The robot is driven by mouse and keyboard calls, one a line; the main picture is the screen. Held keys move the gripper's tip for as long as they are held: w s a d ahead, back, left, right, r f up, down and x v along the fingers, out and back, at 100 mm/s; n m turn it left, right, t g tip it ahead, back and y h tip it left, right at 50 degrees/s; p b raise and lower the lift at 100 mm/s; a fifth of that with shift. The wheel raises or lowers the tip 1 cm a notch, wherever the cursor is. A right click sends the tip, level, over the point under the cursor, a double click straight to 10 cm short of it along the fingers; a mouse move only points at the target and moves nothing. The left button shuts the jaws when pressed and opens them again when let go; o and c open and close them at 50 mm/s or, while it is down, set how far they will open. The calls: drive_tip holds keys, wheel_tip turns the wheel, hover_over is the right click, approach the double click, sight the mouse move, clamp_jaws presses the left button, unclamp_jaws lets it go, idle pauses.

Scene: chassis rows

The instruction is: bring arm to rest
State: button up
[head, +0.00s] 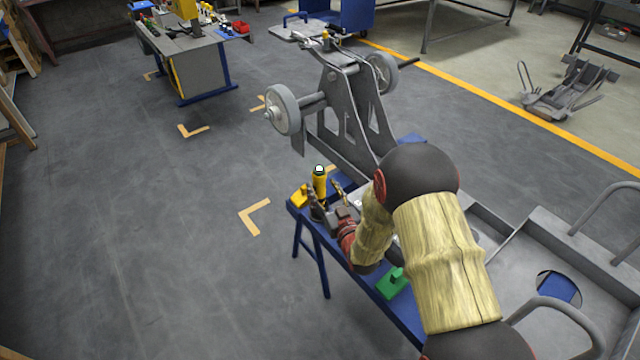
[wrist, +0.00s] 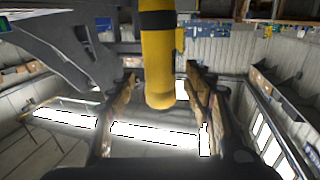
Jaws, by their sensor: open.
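My arm reaches over the blue trestle stand in the head view, and my gripper (head: 328,198) is at its left end, low over the top. The gripper is open. A yellow cylindrical tool (head: 320,184) with a green-and-white top stands upright at the fingers. In the wrist view the yellow tool (wrist: 158,75), with a black band, shows between the two spread fingers of my gripper (wrist: 160,88). A clear gap shows on each side of it, so the fingers do not grip it.
A grey chassis (head: 345,150) with wheels rises behind the blue stand (head: 400,312). A yellow block (head: 299,196) sits beside the tool, and a green block (head: 393,284) lies nearer me. A workbench (head: 190,42) stands at back left. The floor at left is clear.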

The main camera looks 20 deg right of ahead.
drive_tip(key=s+d, duration=0.1)
drive_tip(key=s, duration=0.8)
wheel_tip(320, 180, up, 17)
drive_tip(key=s+d+g+h+p, duration=0.1)
drive_tip(key=d+g+h+p, duration=0.1)
drive_tip(key=g+h+p, duration=0.3)
drive_tip(key=s+a+r+g+y+p, duration=0.1)
drive_tip(key=s+r+g, duration=0.2)
drive_tip(key=s, duration=1.1)
drive_tip(key=s+a+r+m+g+y+p, duration=0.1)
drive_tip(key=s+r+g, duration=0.3)
drive_tip(key=s+r, duration=0.4)
drive_tip(key=s+a, duration=0.1)
drive_tip(key=s, duration=0.5)
drive_tip(key=shift+a+r+m+y, duration=0.15)
drive_tip(key=shift+a+m+y, duration=0.15)
drive_tip(key=shift+y, duration=0.1)
